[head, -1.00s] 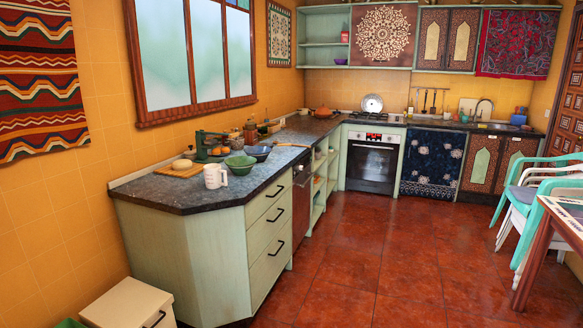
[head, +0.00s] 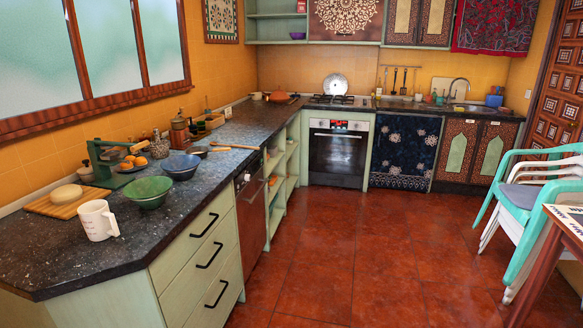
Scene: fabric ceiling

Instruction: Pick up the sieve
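A round, silvery, speckled piece (head: 335,87) stands on edge at the back of the hob, against the tiled wall. It may be the sieve, but it is too small in the head view to be sure. A green bowl (head: 148,191) stands on the near counter beside a dark blue bowl (head: 180,166); I cannot tell whether either is perforated. Neither of my grippers is in view.
The dark counter (head: 110,260) runs along the left wall to the hob (head: 340,101). Stacked chairs (head: 535,205) and a table (head: 560,240) are at right. The red floor (head: 350,260) between is clear.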

